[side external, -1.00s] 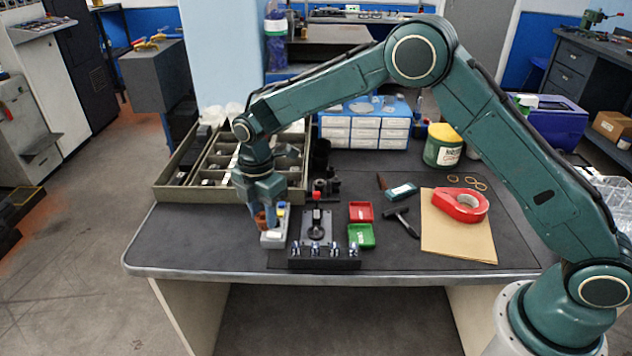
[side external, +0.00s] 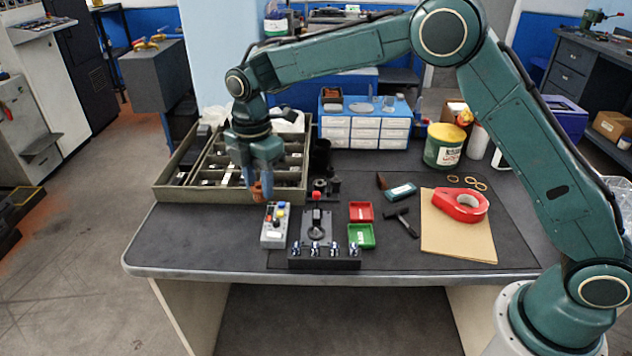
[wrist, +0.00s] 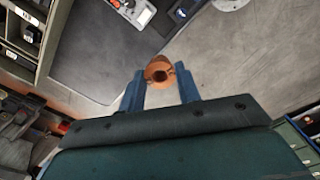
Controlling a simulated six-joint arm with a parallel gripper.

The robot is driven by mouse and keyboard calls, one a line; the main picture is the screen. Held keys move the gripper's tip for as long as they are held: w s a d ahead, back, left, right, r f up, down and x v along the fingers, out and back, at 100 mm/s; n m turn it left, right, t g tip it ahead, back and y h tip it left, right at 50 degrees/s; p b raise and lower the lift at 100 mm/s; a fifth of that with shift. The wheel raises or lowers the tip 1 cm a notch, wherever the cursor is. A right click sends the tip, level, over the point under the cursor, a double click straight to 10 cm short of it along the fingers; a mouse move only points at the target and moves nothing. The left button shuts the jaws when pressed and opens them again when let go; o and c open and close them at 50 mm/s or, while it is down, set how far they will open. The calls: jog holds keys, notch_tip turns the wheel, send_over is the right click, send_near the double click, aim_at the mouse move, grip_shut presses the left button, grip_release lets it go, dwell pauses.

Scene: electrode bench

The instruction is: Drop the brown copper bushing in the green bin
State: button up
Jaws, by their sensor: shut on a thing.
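The brown copper bushing (wrist: 159,72) is held between the two blue fingers of my gripper (wrist: 160,88) in the wrist view. In the side external view my gripper (side external: 260,190) is shut on the bushing (side external: 257,190), in the air in front of the divided grey tray, above and behind the grey control box. The green bin (side external: 361,236) stands on the bench to the right, just in front of a red bin (side external: 361,211). The inside of the green bin shows only a small white label.
The divided tray (side external: 230,196) is behind.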

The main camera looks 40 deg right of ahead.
jog(key=shift+d+f, duration=0.3)
jog(key=shift+d, duration=0.2)
jog(key=s+d+f, duration=0.5)
jog(key=d, duration=0.4)
jog(key=s+d+f, duration=0.6)
jog(key=d, duration=0.4)
jog(key=shift+s+d+f, duration=0.15)
jog(key=shift+d+f, duration=0.05)
jog(key=shift+f, duration=0.1)
jog(key=shift+f, duration=0.1)
jog(key=shift+f, duration=2.35)
jog(key=shift+f, duration=0.9)
